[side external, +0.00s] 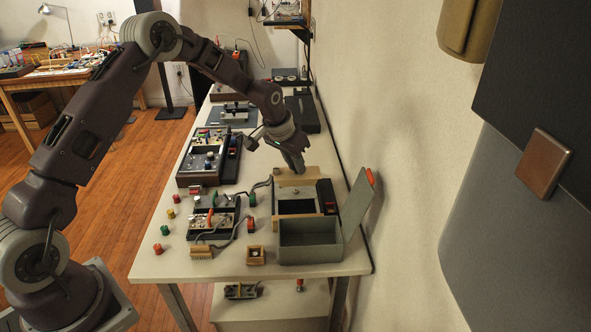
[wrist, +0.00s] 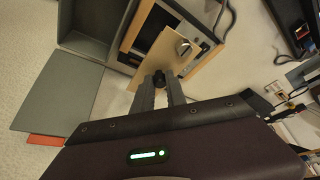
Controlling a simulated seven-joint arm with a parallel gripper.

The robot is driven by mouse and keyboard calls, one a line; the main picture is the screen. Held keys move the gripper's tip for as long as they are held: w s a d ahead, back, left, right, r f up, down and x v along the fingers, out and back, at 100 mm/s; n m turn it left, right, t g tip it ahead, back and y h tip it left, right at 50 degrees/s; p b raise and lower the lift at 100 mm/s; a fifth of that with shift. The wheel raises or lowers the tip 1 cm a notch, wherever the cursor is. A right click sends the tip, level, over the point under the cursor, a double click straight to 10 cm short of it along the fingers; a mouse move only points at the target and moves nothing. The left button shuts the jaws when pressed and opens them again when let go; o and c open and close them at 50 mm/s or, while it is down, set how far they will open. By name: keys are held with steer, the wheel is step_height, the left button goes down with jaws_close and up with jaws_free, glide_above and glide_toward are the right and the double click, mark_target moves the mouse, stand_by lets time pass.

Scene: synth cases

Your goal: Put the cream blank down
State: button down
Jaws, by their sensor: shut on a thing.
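The cream blank (wrist: 162,58) is a flat tan-cream plate with a round metal fitting on it, seen in the wrist view just beyond my fingertips. In the side view, the cream blank (side external: 297,186) shows below my gripper (side external: 294,170), over the back of a wood-framed unit (side external: 297,214) with a dark opening. My gripper (wrist: 160,82) is shut on the blank by a small dark part at its near edge. The plate covers part of the opening in the wrist view. I cannot tell whether the blank touches the frame.
An open grey box (side external: 310,244) stands in front of the unit, its lid (side external: 357,205) raised toward the wall with an orange tab (side external: 370,177). Left are a small wired panel (side external: 213,217), a larger instrument (side external: 209,157) and several coloured knobs. A small wooden box (side external: 255,255) sits near the front edge.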

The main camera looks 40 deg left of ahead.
mark_target(306, 180)
steer(key=shift+r, duration=0.7)
steer(key=s+d, duration=0.1)
steer(key=d, duration=0.1)
steer(key=d+f, duration=0.1)
steer(key=s+d+f, duration=0.1)
steer(key=d, duration=0.1)
steer(key=shift+s+d+f, duration=0.2)
steer(key=shift+s+d, duration=0.1)
steer(key=shift+d, duration=0.05)
steer(key=s+d+f, duration=0.3)
steer(key=s+d, duration=0.1)
steer(key=d, duration=0.1)
step_height(306, 180, down, 9)
steer(key=shift+a+f, duration=0.15)
steer(key=shift+f, duration=0.05)
steer(key=shift+f, duration=0.15)
steer(key=c, duration=1.3)
jaws_free()
steer(key=shift+c, duration=0.2)
